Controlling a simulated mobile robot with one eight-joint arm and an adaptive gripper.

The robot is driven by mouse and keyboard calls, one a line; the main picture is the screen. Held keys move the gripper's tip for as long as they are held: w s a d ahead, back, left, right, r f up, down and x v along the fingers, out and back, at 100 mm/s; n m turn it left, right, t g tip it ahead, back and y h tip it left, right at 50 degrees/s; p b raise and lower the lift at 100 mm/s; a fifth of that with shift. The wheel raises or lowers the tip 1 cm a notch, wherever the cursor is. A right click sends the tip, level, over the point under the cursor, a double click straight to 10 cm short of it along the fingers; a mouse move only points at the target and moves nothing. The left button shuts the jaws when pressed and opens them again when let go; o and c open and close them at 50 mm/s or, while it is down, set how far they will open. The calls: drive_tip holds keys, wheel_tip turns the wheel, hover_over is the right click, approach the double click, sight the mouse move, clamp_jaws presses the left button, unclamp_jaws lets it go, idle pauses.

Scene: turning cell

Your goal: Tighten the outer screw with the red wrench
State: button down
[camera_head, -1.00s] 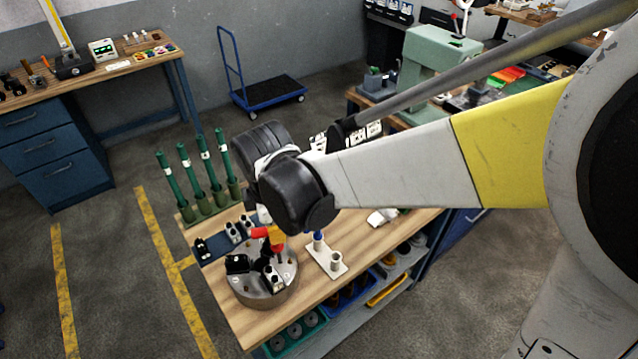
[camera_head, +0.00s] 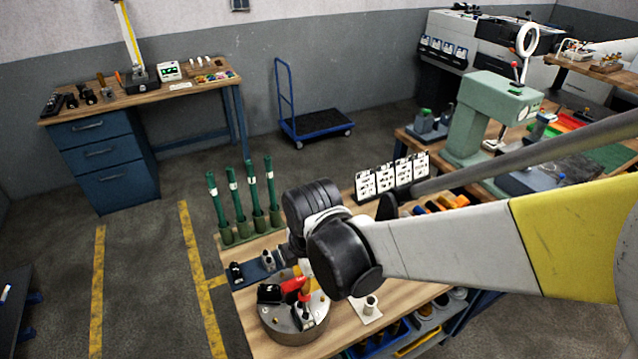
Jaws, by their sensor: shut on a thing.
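The red wrench (camera_head: 293,284) shows as a short red piece just above a round metal chuck (camera_head: 284,334) at the near end of the wooden bench. The chuck carries dark jaw blocks, one at its left (camera_head: 269,294) and one towards its front right (camera_head: 304,319). The outer screw is too small to make out. My gripper (camera_head: 303,270) is mostly hidden behind my black wrist and is shut on the red wrench over the chuck. I cannot tell whether the wrench touches a screw.
Several green-handled tools (camera_head: 234,205) stand in a rack at the bench's back left. A dark blue tray (camera_head: 252,278) with small parts lies behind the chuck. A white holder (camera_head: 368,312) stands to its right. Bins fill the shelf below.

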drive_tip(key=n, duration=0.3)
drive_tip(key=n+p, duration=0.1)
drive_tip(key=n, duration=0.2)
drive_tip(key=shift+w+a+r+n+g+y, duration=0.1)
drive_tip(key=shift+w+n+g+y, duration=0.05)
drive_tip(key=shift+n+g+y, duration=0.25)
drive_tip(key=shift+f+n+b, duration=0.25)
drive_tip(key=shift+n+b, duration=0.05)
drive_tip(key=shift+n, duration=0.6)
drive_tip(key=n+g+b, duration=0.1)
drive_tip(key=n, duration=0.5)
drive_tip(key=shift+a+b, duration=0.2)
drive_tip(key=shift+b, duration=0.15)
drive_tip(key=shift+f+b, duration=0.45)
drive_tip(key=shift+f, duration=0.1)
drive_tip(key=shift+d+f+b, duration=0.15)
drive_tip(key=shift+f+b, duration=0.5)
drive_tip(key=shift+b, duration=0.1)
drive_tip(key=shift+m, duration=1.3)
